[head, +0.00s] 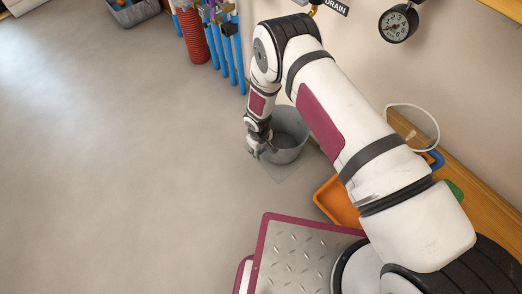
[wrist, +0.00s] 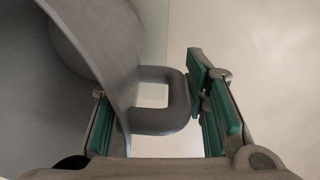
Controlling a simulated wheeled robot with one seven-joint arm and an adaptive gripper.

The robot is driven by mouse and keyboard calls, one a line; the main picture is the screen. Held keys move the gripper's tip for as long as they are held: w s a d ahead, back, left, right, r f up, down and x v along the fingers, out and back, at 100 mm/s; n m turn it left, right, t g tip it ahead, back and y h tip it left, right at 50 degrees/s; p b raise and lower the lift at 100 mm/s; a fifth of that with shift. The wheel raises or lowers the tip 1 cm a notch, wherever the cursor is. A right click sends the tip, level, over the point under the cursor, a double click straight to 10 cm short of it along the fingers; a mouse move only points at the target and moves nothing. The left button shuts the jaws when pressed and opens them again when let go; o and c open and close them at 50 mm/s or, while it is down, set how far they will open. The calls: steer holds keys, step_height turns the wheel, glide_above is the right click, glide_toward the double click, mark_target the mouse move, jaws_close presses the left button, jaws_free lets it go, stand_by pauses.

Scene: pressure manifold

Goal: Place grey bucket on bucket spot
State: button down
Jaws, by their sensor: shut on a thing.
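The grey bucket (head: 292,152) stands upright near the wall in the head view. A pale square on the floor, the bucket spot (head: 281,174), shows partly from under and in front of it. I cannot tell whether the bucket's base touches the spot. My gripper (head: 257,151) is at the bucket's left side. In the wrist view, the bucket's wall (wrist: 85,35) fills the left, and its loop handle (wrist: 178,100) lies between the green-padded fingers of my gripper (wrist: 160,112), which is shut on it. The bucket's base is hidden in the wrist view.
An orange tray (head: 338,203) lies right of the bucket, by a wooden ledge (head: 480,194). Blue pipes (head: 228,52) and a red ribbed hose (head: 191,38) stand beyond the bucket. A grey bin (head: 133,13) is at the far left. The left floor is clear.

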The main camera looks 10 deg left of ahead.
steer(key=c, duration=0.9)
jaws_free()
steer(key=shift+c, duration=0.2)
steer(key=r+p, duration=0.1)
steer(key=r, duration=0.3)
steer(key=r+p, duration=0.2)
steer(key=r, duration=0.2)
steer(key=r+p, duration=0.2)
steer(key=r, duration=0.2)
steer(key=shift+s+a, duration=0.15)
steer(key=shift+s, duration=0.15)
